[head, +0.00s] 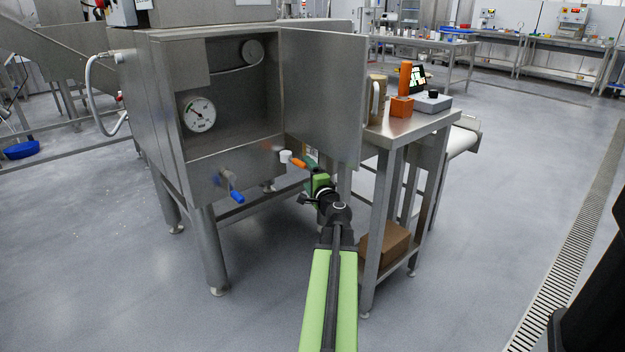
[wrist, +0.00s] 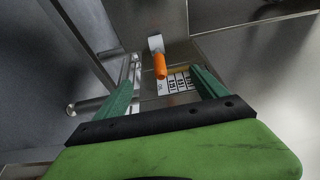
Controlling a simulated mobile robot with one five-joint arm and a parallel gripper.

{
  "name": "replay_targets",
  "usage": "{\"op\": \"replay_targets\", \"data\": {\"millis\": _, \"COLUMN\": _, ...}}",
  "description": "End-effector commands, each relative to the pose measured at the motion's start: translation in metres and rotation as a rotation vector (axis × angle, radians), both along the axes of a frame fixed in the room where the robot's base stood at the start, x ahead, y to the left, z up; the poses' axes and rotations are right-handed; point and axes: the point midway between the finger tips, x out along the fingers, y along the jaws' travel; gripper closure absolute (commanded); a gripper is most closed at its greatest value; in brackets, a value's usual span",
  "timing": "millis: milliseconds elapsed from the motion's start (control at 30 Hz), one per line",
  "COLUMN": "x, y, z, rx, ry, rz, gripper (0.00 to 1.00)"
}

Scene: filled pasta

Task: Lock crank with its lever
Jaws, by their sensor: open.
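An orange-handled lever (head: 299,163) with a pale end sticks out low at the right of the steel machine's front, below the open door. It also shows in the wrist view, its orange grip (wrist: 160,66) pointing toward me. A blue-handled crank (head: 237,197) sits on the machine's front panel, left of the orange lever. My gripper (head: 314,176) is close to the orange lever on its right. In the wrist view my gripper (wrist: 162,75) is open, its green fingers apart, with the orange grip appearing between the tips. I cannot tell whether they touch.
The machine's open door (head: 325,95) hangs just above my gripper. A steel table (head: 425,125) with an orange item (head: 402,105) and a grey box (head: 432,103) stands at right. A brown box (head: 385,245) is on its lower shelf. A printed label (wrist: 176,83) lies behind the lever.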

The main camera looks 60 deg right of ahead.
Motion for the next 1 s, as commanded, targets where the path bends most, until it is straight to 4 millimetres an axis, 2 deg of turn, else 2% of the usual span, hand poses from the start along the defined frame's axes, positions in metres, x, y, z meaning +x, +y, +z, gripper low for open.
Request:
{"op": "replay_targets", "data": {"millis": 500, "x": 0.055, "y": -0.044, "z": 0.0, "rx": -0.001, "ry": 0.001, "rz": 0.001, "gripper": 0.18}}
{"op": "replay_targets", "data": {"millis": 700, "x": 0.065, "y": -0.05, "z": 0.0, "rx": -0.001, "ry": 0.001, "rz": 0.002, "gripper": 0.18}}
{"op": "replay_targets", "data": {"millis": 1000, "x": 0.066, "y": -0.05, "z": 0.0, "rx": -0.001, "ry": 0.001, "rz": 0.002, "gripper": 0.18}}
